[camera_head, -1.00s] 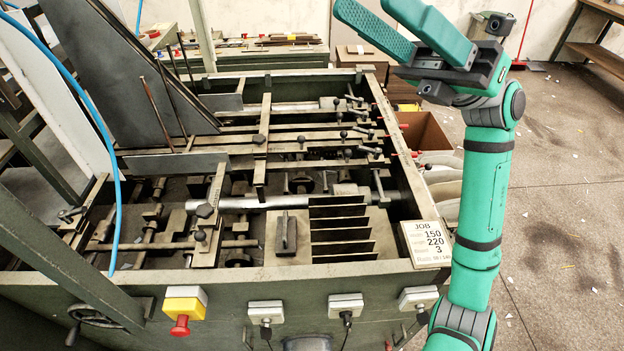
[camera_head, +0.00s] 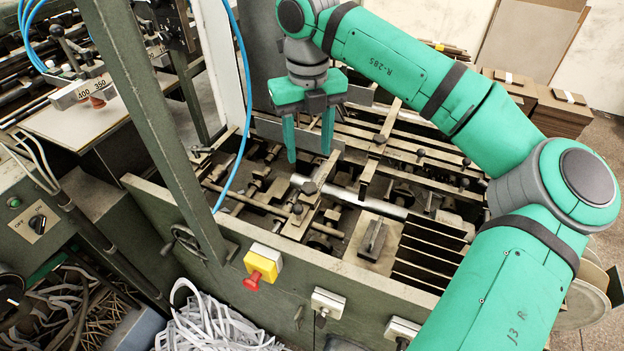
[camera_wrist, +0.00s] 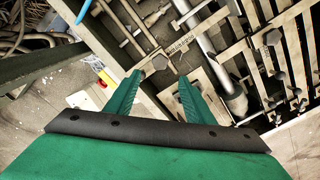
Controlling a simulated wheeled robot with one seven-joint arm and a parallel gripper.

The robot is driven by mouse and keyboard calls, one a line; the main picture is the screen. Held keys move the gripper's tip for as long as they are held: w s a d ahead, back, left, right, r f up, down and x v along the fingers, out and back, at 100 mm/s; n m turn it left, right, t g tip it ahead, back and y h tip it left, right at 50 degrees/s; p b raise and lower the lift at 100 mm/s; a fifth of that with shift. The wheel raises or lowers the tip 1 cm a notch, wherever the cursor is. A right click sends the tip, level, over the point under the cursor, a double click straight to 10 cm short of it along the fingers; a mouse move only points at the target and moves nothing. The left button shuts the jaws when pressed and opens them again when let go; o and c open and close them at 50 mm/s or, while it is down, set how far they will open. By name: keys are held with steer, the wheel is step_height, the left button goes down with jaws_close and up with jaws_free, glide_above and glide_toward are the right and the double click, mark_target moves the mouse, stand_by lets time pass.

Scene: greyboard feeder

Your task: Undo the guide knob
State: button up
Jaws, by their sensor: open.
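My gripper (camera_head: 309,157) is open and empty, with its two green fingers pointing down over the feeder bed. A dark knob (camera_head: 310,187) sits on a flat guide plate (camera_head: 299,226) just below the fingertips in the head view. I cannot tell for sure that both views show the same knob.
A polished round bar (camera_head: 375,204) crosses the bed near the plate. Another knob (camera_head: 380,139) stands on a bar farther back. A slanted green post (camera_head: 150,110) and blue hose (camera_head: 240,130) stand left of my gripper. A red-and-yellow stop button (camera_head: 262,264) is on the front panel.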

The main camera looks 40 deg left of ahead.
mark_target(309, 186)
step_height(309, 186, down, 11)
steer(key=shift+r, duration=0.15)
stand_by(0.4)
steer(key=c, duration=1.1)
